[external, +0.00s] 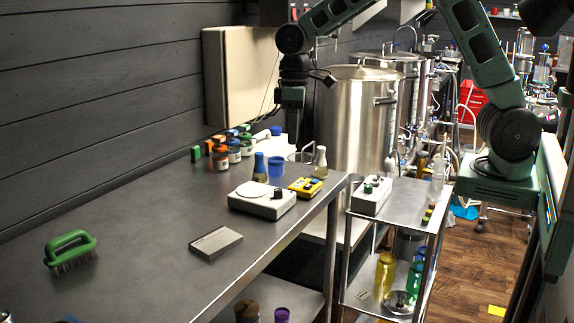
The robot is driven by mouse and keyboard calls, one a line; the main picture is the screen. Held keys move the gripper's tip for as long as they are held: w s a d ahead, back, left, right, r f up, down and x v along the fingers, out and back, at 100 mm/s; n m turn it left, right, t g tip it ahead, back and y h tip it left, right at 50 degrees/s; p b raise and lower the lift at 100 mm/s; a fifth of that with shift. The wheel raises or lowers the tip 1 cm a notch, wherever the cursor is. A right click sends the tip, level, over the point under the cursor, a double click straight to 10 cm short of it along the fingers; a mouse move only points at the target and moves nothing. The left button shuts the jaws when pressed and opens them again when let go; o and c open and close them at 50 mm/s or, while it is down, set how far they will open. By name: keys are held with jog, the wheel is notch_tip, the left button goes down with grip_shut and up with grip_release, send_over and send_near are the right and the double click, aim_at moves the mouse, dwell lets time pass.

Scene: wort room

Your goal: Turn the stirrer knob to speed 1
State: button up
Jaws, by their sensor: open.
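A white stirrer (262,202) with a round pale top plate stands on the dark bench, near its right edge. A small dark knob (278,193) shows on its right side; its marking is too small to read. My gripper (292,118) hangs pointing down above the back of the bench, above and behind the stirrer and apart from it. Its fingers are small and dark in this view, and nothing shows held between them. It is open.
A yellow meter (306,187), a blue cup (275,167), a blue-topped flask (260,168) and a clear flask (320,162) stand close to the stirrer. A grey flat box (216,243) and a green brush (71,250) lie left. A control box (371,196) sits on the cart.

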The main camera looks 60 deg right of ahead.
jog(key=h, duration=0.1)
send_over(278, 189)
jog(key=f, duration=0.1)
jog(key=shift+m, duration=0.3)
notch_tip(278, 189, down, 18)
jog(key=p, duration=0.3)
jog(key=shift+s+a+r, duration=0.1)
jog(key=shift+r, duration=0.15)
grip_shut()
